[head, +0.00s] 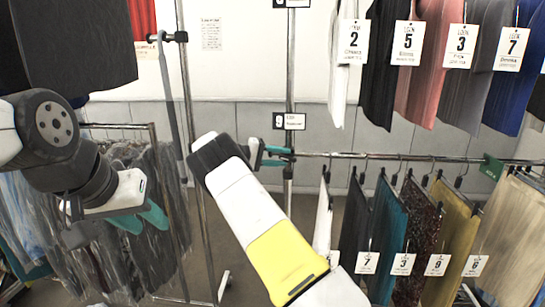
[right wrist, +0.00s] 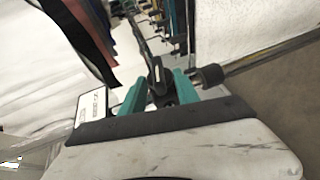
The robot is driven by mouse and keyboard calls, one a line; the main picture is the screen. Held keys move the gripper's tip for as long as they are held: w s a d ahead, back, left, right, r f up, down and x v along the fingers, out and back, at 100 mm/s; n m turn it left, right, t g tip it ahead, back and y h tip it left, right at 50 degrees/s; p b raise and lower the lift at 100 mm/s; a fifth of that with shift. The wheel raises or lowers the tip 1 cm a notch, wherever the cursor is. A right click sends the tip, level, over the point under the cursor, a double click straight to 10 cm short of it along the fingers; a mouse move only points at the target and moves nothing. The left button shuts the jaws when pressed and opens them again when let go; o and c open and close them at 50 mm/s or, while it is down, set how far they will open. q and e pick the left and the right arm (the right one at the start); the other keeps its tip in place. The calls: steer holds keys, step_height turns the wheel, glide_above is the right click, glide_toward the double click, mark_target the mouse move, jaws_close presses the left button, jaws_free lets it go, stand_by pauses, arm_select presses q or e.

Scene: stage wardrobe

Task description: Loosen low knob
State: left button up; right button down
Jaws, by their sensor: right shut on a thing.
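The low knob (right wrist: 158,82) is black and sits between the teal fingers of my right gripper (right wrist: 158,92) in the right wrist view. The fingers are shut on it from both sides. In the head view my right gripper (head: 276,157) is at the upright post (head: 290,70) of the clothes rack, by the left end of the lower rail (head: 400,157). My forearm and wrist hide part of the knob there. My left gripper (head: 141,218) is at the left, empty, with its teal fingers apart, in front of the grey garments.
Labelled garments hang on an upper row (head: 430,60) and a lower row (head: 400,230) at the right. A sign (head: 288,121) is fixed to the post above my right gripper.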

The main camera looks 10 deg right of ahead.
steer(key=shift+a+f+n+h, duration=0.1)
steer(key=shift+f+n+h, duration=0.1)
steer(key=shift+h, duration=0.35)
steer(key=shift+f+n+h, duration=0.15)
steer(key=shift+n+h, duration=0.05)
steer(key=shift+h, duration=0.65)
steer(key=c, duration=0.9)
jaws_free()
steer(key=a, duration=0.5)
steer(key=s+a, duration=0.1)
steer(key=a, duration=0.1)
steer(key=shift+a, duration=0.35)
